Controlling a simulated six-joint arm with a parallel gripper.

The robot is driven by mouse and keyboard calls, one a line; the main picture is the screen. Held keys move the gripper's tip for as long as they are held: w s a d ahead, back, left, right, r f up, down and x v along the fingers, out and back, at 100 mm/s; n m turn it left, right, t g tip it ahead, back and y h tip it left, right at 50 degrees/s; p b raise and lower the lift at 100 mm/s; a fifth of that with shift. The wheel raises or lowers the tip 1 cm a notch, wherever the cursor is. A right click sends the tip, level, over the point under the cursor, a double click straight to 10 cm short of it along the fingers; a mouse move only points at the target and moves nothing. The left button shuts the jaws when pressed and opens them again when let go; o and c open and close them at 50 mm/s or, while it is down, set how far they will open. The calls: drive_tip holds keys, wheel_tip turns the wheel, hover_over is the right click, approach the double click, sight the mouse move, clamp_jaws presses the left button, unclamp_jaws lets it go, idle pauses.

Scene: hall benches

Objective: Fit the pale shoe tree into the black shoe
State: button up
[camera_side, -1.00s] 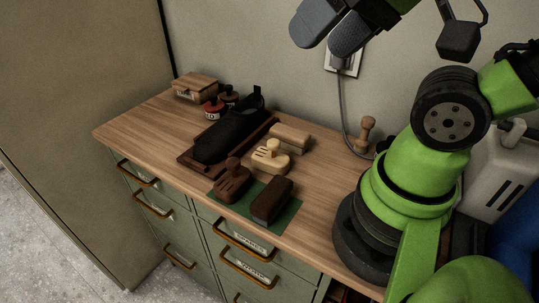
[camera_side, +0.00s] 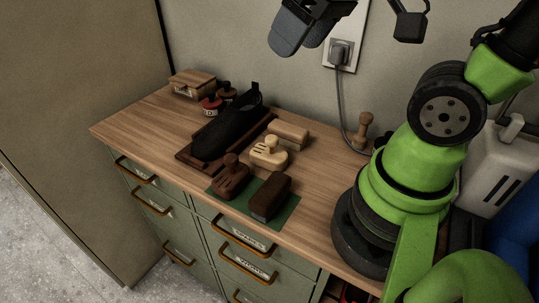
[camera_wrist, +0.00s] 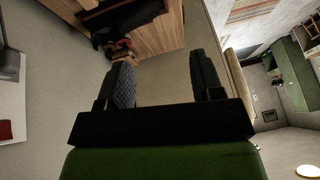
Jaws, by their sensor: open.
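The black shoe (camera_side: 222,132) lies on a dark brown board on the bench, its opening and heel tab toward the wall. The pale shoe tree (camera_side: 266,154), with a knob on top, stands on the bench to the right of the shoe, apart from it. A dark brown shoe tree (camera_side: 230,183) stands nearer the front edge. My gripper (camera_side: 288,38) is high above the bench near the wall, partly cut off by the top edge. In the wrist view my gripper (camera_wrist: 165,88) has its two dark fingers wide apart with nothing between them.
A dark brush (camera_side: 270,198) lies on a green mat (camera_side: 288,212). A pale block (camera_side: 288,136) sits behind the pale tree. A wooden box (camera_side: 192,82) and small tins (camera_side: 211,105) stand at the back left. A wooden knobbed piece (camera_side: 362,132) and cable (camera_side: 344,100) are near the wall.

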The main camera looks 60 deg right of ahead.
drive_tip(key=w+d+f+n+g+h, duration=0.1)
drive_tip(key=w+d+f+n+g, duration=0.25)
drive_tip(key=w+f+n, duration=0.2)
drive_tip(key=n+g, duration=0.2)
drive_tip(key=n, duration=0.3)
hover_over(270, 138)
wheel_tip(270, 138, down, 8)
drive_tip(key=shift+s+d+f, duration=0.1)
drive_tip(key=shift+d+f, duration=0.05)
drive_tip(key=shift+f, duration=0.3)
wheel_tip(270, 138, down, 4)
drive_tip(key=shift+f, duration=3)
clamp_jaws()
